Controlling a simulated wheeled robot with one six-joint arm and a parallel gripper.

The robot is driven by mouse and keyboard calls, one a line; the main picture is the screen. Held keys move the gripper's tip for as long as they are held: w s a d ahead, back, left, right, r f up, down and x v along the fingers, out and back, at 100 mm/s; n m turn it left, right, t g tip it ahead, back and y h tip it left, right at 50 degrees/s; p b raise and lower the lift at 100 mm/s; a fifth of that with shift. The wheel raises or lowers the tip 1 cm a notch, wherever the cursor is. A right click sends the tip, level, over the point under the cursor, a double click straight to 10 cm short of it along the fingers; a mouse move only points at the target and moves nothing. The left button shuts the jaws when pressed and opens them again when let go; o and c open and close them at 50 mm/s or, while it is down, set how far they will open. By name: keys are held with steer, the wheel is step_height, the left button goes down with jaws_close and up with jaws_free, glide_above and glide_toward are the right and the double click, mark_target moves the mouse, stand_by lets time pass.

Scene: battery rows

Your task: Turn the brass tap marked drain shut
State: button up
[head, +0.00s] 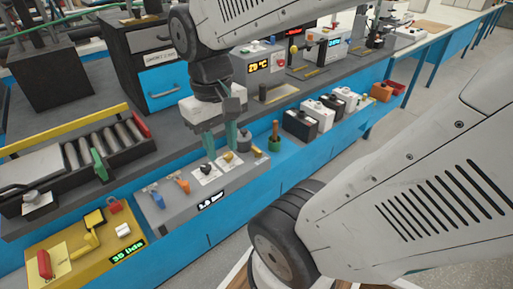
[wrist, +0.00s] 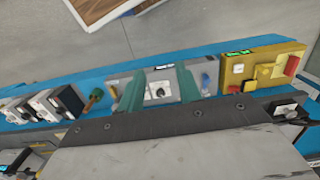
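A brass-coloured tap (head: 229,157) stands on a white plate at the right end of a grey panel (head: 172,222). A dark knob (head: 204,168) on a white plate is beside it to the left. No "drain" mark is readable. My gripper (head: 221,154) is over these two, with its green fingers spread apart and nothing held between them. In the wrist view, the dark knob (wrist: 160,90) shows between the fingers. The brass tap cannot be made out there; the left finger may hide it. Whether a fingertip touches anything is unclear.
An orange tap (head: 183,185) and a blue-handled tap (head: 154,195) sit farther left on the panel. A yellow control box (head: 82,247) is at front left. A green-based post with a brown handle (head: 275,138) and several battery-like boxes (head: 300,124) stand to the right.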

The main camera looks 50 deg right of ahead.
steer(key=w+d+f+m+g+y, duration=0.1)
steer(key=w+d+f, duration=0.25)
steer(key=d, duration=0.25)
steer(key=w+d+f+m, duration=0.1)
steer(key=w+d+f, duration=0.1)
steer(key=d+f, duration=0.25)
steer(key=n+t+h, duration=0.1)
steer(key=n+t, duration=0.1)
glide_above(256, 149)
step_height(256, 149, down, 9)
steer(key=shift+d+r, duration=0.1)
steer(key=shift+r, duration=0.1)
steer(key=shift+f, duration=0.2)
step_height(256, 149, down, 7)
steer(key=shift+f, duration=0.2)
jaws_close()
